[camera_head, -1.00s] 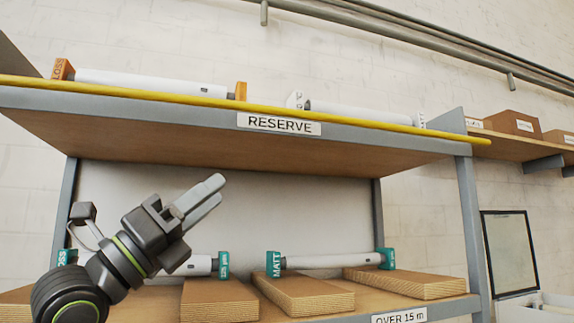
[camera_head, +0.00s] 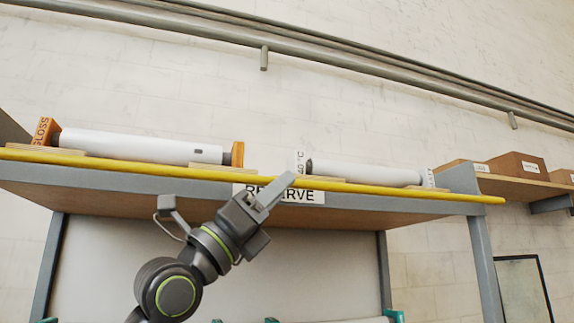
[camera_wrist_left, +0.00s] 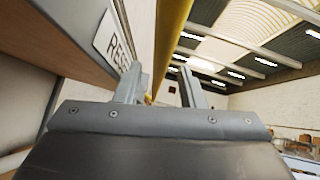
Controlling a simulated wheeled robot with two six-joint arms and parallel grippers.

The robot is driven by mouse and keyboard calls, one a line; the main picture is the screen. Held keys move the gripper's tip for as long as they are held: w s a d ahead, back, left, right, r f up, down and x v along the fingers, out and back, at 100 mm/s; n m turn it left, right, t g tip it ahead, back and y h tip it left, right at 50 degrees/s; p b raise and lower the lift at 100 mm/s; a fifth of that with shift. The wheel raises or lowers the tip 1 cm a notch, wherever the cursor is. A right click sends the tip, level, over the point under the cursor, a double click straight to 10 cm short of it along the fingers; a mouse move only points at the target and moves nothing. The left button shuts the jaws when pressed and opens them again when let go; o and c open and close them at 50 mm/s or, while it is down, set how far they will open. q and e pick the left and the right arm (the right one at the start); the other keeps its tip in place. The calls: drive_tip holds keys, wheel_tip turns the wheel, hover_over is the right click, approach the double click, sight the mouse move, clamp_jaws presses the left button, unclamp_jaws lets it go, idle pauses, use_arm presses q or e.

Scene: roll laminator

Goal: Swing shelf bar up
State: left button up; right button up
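The shelf bar (camera_head: 400,190) is a long yellow rod running along the front edge of the top shelf, low and nearly level in the head view. My left gripper (camera_head: 288,184) is just below the bar, in front of the RESERVE label (camera_head: 310,196), which it partly covers. In the left wrist view the gripper's two fingers (camera_wrist_left: 162,90) stand apart with nothing held between them. The yellow bar (camera_wrist_left: 172,45) shows there beyond the fingertips, towards the left finger. I cannot tell whether they touch. My right gripper is not in view.
Behind the bar lie a white roll with orange GLOSS ends (camera_head: 140,146) and another white roll (camera_head: 365,173) with white ends. A grey shelf post (camera_head: 484,260) stands at right. Brown boxes (camera_head: 517,166) sit on a side shelf.

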use_arm(q)
drive_tip(key=shift+p+x, duration=0.4)
drive_tip(key=shift+x, duration=0.8)
drive_tip(key=shift+w+d+r, duration=0.1)
drive_tip(key=shift+w+d, duration=0.05)
drive_tip(key=shift+d, duration=0.05)
drive_tip(key=shift+w, duration=0.1)
clamp_jaws()
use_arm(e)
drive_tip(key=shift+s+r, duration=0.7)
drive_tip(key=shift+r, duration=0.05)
